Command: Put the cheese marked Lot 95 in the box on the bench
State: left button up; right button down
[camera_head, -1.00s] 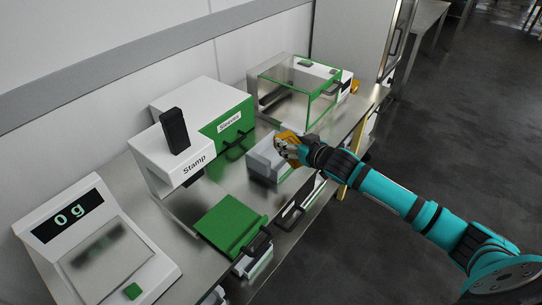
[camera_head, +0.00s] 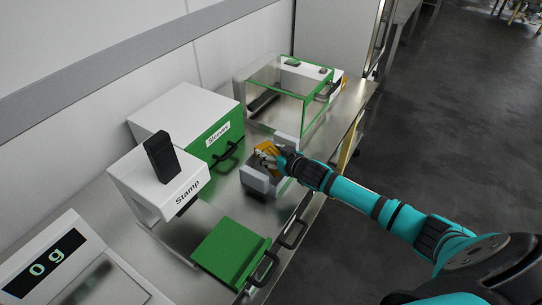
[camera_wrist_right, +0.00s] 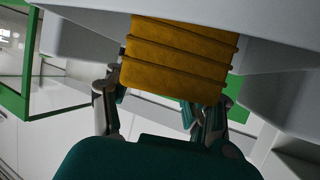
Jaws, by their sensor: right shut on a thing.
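A yellow-orange cheese (camera_head: 266,150) with ridged sides is in my right gripper (camera_head: 269,158), whose fingers are shut on it. The cheese also fills the upper middle of the right wrist view (camera_wrist_right: 178,60). No lot mark is readable on it. The pale grey box (camera_head: 256,182) stands on the bench (camera_head: 217,197), past the green flap. My right gripper and the cheese are at the box's opening, between its walls as seen from the head. I cannot tell whether the cheese touches the bottom. My left gripper is not in view.
A white stamp machine (camera_head: 160,180), a white cabinet with a green front marked Sleeves (camera_head: 215,140) and a green-framed glass case (camera_head: 290,95) stand around the box. A green flap (camera_head: 230,250) and a scale reading 0 g (camera_head: 75,265) are nearer.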

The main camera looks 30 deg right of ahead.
jog(key=shift+f, duration=0.8)
jog(key=shift+f+b, duration=0.25)
jog(key=shift+b, duration=0.1)
jog(key=c, duration=0.9)
grip_release()
jog(key=shift+f, duration=0.1)
jog(key=shift+o, duration=1.1)
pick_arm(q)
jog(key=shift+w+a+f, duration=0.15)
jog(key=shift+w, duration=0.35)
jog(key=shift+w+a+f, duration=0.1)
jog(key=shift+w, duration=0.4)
